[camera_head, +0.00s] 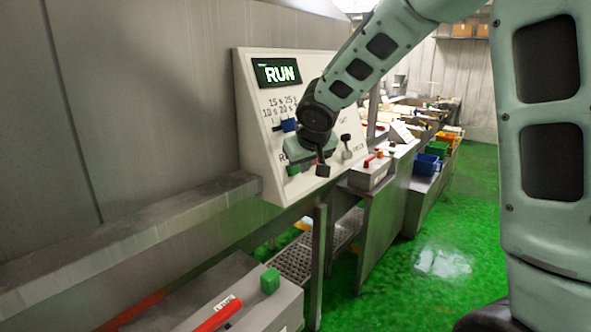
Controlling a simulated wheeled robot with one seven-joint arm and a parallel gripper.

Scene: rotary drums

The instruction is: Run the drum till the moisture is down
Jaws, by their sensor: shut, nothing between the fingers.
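A white slanted control panel (248,92) stands against the grey wall. A green button (293,170) sits low on the panel, partly covered by my gripper. A dark lever or knob (346,147) is at the panel's right. My gripper (322,171) is shut and empty, in front of the panel's lower middle, close to the green button; I cannot tell if it touches. No drum or moisture reading can be made out.
A grey ledge (130,235) runs along the wall at left. Below is a box with a green button (270,281) and a red bar (218,314). Benches with a blue bin (426,164) stand behind at right. The green floor (400,290) is open in front.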

